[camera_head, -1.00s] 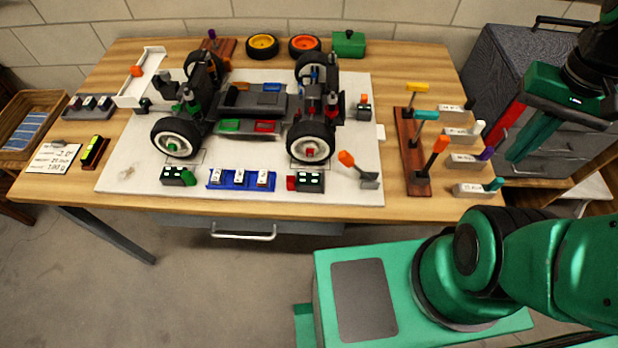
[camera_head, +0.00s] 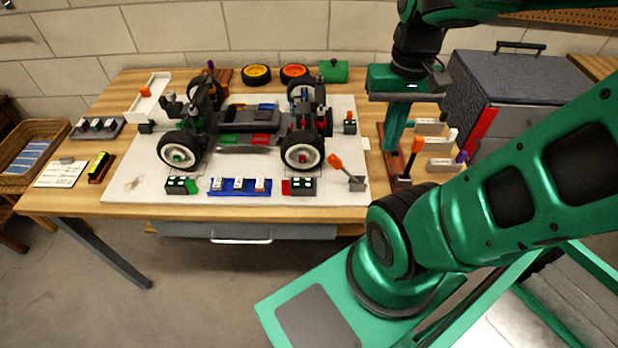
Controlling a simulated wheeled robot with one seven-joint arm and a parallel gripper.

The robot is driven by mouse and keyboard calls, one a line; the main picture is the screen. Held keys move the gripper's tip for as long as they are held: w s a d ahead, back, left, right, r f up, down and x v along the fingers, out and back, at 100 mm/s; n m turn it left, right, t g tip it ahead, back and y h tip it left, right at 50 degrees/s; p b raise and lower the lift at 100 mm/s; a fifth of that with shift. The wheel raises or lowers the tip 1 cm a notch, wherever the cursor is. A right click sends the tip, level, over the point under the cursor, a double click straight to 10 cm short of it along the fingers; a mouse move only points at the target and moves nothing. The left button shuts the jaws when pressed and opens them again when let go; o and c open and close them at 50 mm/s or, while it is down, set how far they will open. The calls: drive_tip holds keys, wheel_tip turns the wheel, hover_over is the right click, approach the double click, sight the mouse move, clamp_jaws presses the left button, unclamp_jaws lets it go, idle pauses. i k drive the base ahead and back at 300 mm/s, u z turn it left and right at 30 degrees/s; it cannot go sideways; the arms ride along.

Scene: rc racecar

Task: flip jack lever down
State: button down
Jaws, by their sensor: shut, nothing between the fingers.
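A lever with an orange handle (camera_head: 337,163) stands on a small grey base at the front right corner of the white mat. It is tilted up and to the left; it looks like the jack lever. The racecar (camera_head: 248,121) sits on the mat to its left, with its wheels on. My gripper (camera_head: 391,148) points down over the tool rack, to the right of the lever and apart from it. Its fingers are together and hold nothing. They hide part of the rack and some tool handles.
A blue tray (camera_head: 240,189) and small dark blocks line the mat's front edge. A dark cabinet (camera_head: 520,80) stands at the right.

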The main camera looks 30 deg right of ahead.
sight(346, 171)
drive_tip(key=k, duration=2.15)
drive_tip(key=z, duration=0.45)
drive_tip(key=i, duration=1.5)
